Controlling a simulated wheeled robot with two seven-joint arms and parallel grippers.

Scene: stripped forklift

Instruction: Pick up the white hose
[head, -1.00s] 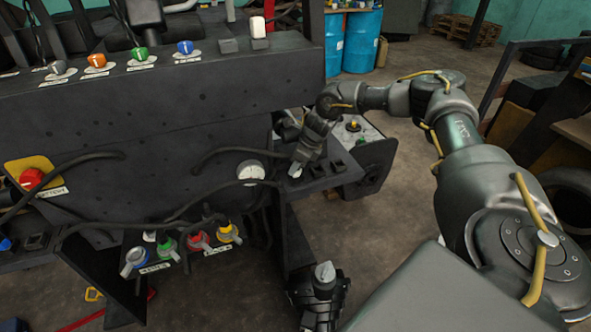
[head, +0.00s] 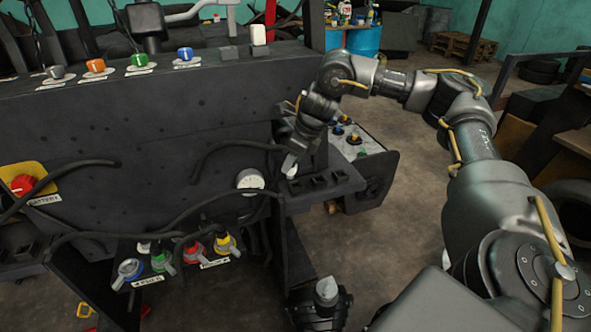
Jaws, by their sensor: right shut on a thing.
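My right gripper (head: 296,155) reaches down beside the right end of the forklift's dark front panel. It is shut on a small white piece, which I take to be the end of the white hose (head: 289,168). A dark hose (head: 235,146) curves across the panel towards this gripper; the join to the white end is too small to make out. The gripper is just above and left of the dark ledge.
A white round gauge (head: 250,181) sits left of the gripper. Below are blue, green, red (head: 194,250) and yellow (head: 225,243) connectors, with a small white one (head: 144,247) behind. The dark ledge (head: 325,184) with square blocks is close on the right. Open floor lies farther right.

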